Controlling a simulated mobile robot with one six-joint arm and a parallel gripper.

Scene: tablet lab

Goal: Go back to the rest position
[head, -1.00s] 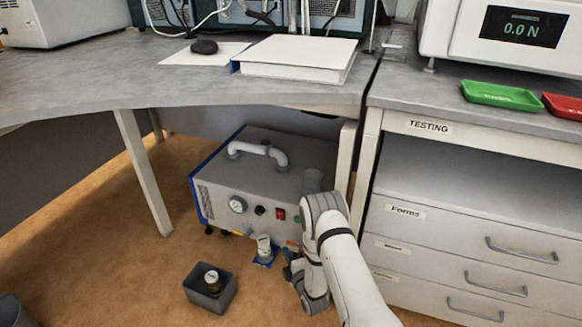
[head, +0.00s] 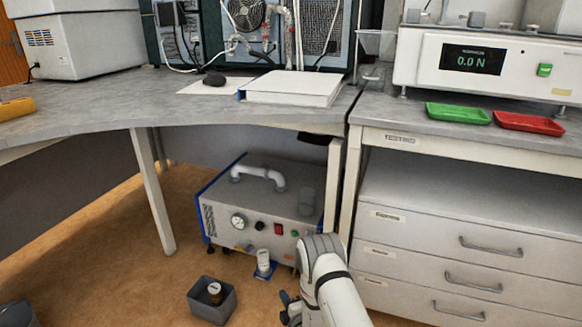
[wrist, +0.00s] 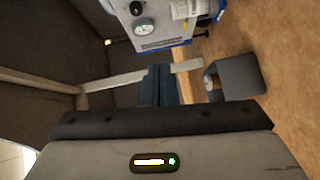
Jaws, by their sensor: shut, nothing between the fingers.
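My gripper (wrist: 160,75) is shut and empty; its dark fingers are pressed together in the middle of the wrist view. In the head view my gripper (head: 287,299) is partly hidden by my arm at the bottom, low over the floor in front of the grey pump unit. A dark open bin (head: 221,309) with a small bottle (head: 214,291) in it stands on the floor to the left of the gripper. The bin (wrist: 241,78) is right of the fingers in the wrist view.
The grey pump unit (head: 270,209) stands under the bench (head: 95,108). A white-capped bottle (head: 263,259) is in front of it on a blue base. The drawer cabinet (head: 440,255) is to the right of my arm. Floor left of the pump (head: 120,240) is clear.

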